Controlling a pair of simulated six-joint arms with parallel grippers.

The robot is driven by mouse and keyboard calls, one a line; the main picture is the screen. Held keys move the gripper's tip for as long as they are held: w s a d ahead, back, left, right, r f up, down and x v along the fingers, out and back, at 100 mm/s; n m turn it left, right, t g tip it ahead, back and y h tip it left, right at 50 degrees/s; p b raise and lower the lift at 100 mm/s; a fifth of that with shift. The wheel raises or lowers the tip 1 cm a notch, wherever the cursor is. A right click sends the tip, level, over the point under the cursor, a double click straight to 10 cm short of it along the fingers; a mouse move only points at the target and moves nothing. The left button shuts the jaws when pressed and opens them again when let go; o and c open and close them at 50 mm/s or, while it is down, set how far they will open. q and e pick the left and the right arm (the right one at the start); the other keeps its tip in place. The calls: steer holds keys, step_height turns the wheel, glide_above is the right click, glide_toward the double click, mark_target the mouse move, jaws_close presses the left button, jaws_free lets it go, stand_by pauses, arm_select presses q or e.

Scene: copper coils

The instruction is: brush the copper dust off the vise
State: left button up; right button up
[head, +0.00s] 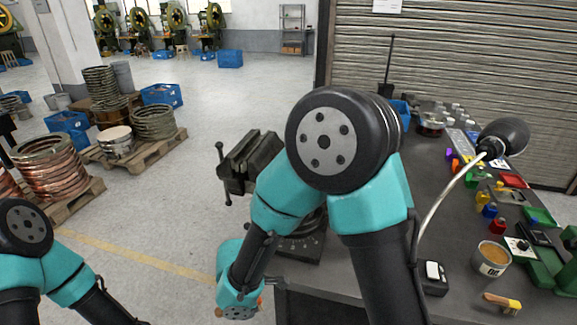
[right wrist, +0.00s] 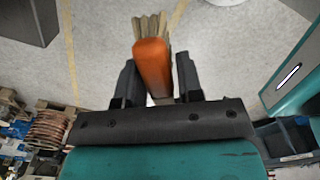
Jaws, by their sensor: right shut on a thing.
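The dark vise (head: 250,160) stands at the left edge of the workbench in the head view, partly behind my right arm. I cannot make out copper dust on it. My right gripper (right wrist: 155,78) is shut on a brush (right wrist: 152,62) with an orange handle, and its pale bristles point away from the gripper. In the head view my right wrist hangs low, beside the bench and in front of the vise, with the brush mostly hidden. The brush is apart from the vise. Only links of my left arm show at the lower left; its gripper is out of view.
The workbench (head: 455,240) carries a lamp (head: 503,138), a tin (head: 492,260), a small yellow-ended brush (head: 500,302) and several coloured bottles on the right. Copper coils (head: 50,170) stand on a pallet at left. The floor between is clear.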

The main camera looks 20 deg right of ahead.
steer(key=shift+a, duration=0.1)
steer(key=shift+w, duration=0.1)
steer(key=shift+w+r, duration=0.1)
steer(key=shift+w, duration=0.15)
steer(key=w+d+r+m, duration=0.3)
steer(key=w+d+r, duration=0.2)
steer(key=w, duration=0.3)
steer(key=w+d+r+m, duration=0.3)
steer(key=w+d+r, duration=0.25)
steer(key=w, duration=0.25)
steer(key=w+d+r+m, duration=0.1)
steer(key=w+d+r, duration=0.3)
steer(key=d+r, duration=0.4)
steer(key=w+d+r+m, duration=0.1)
steer(key=w+d+r, duration=0.3)
steer(key=d+r, duration=0.3)
steer(key=shift+w+d+r, duration=0.35)
steer(key=shift+r, duration=0.5)
steer(key=shift+f, duration=0.1)
